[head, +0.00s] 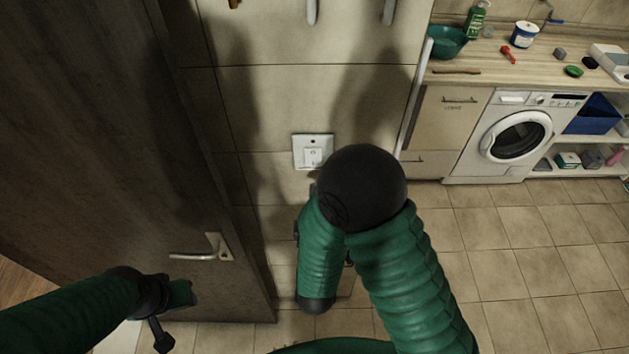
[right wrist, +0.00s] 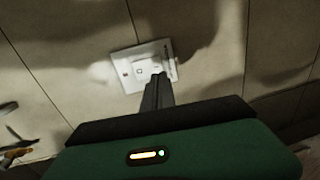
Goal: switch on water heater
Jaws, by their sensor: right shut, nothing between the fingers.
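A white square switch plate (head: 313,150) with a small rocker is fixed to the tiled wall, left of the cabinet. It also shows in the right wrist view (right wrist: 127,67), with its lower right part behind my fingers. My right gripper (right wrist: 158,80) is shut and empty, its dark fingertips in front of the plate's lower part. I cannot tell whether they touch it. In the head view my right forearm hides most of that gripper just below the plate. My left gripper (head: 160,335) is at the lower left, near the door; its fingers are unclear. No water heater shows.
A dark door (head: 100,130) with a metal handle (head: 200,250) stands at the left, near my left arm. At the right are a cabinet (head: 440,120), a washing machine (head: 515,137) and a cluttered wooden counter (head: 470,58). The tiled floor at the lower right is clear.

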